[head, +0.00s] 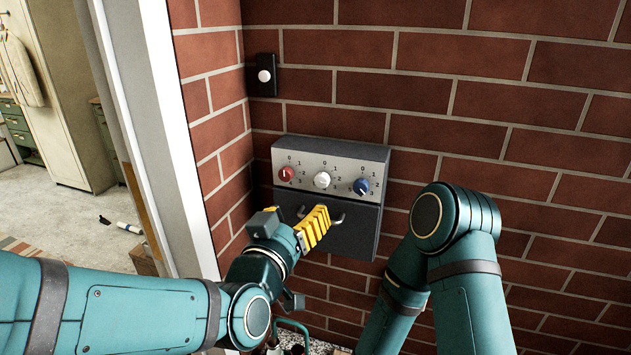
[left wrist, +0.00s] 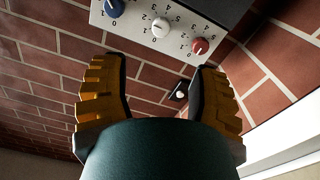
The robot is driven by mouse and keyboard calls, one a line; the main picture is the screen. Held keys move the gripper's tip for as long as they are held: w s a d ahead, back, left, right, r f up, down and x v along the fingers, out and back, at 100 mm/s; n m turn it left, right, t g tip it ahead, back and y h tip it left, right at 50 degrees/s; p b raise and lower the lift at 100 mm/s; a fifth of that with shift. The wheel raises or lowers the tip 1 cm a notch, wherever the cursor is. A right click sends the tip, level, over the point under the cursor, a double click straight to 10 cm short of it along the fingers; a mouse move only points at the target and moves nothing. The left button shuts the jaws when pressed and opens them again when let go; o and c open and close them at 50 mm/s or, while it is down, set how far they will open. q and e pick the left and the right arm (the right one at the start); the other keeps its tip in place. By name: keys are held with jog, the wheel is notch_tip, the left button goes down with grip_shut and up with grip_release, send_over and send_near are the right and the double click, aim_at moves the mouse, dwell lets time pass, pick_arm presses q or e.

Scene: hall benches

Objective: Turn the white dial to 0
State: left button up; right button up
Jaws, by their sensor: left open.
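The white dial (head: 322,180) is the middle one of three on a grey panel (head: 372,153) on the brick wall. It also shows in the left wrist view (left wrist: 161,27), at the top between the fingers. Which number its pointer faces is too small to tell. Printed numbers ring it. My left gripper (head: 315,226), with yellow ribbed fingers, is below the dial and apart from it in the head view. In the left wrist view its two fingers (left wrist: 160,70) are spread with nothing between them. My right gripper is out of view; only parts of the right arm show.
A red dial (head: 286,174) sits left of the white one and a blue dial (head: 361,186) right. A dark plate with a white round button (head: 264,76) is above left. A white door frame (head: 165,130) stands at left. The wall right of the panel is bare.

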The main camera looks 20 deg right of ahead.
aim_at(320, 181)
pick_arm(q)
jog(key=x, duration=1.3)
jog(key=shift+f, duration=0.1)
jog(key=shift+c, duration=0.4)
grip_shut()
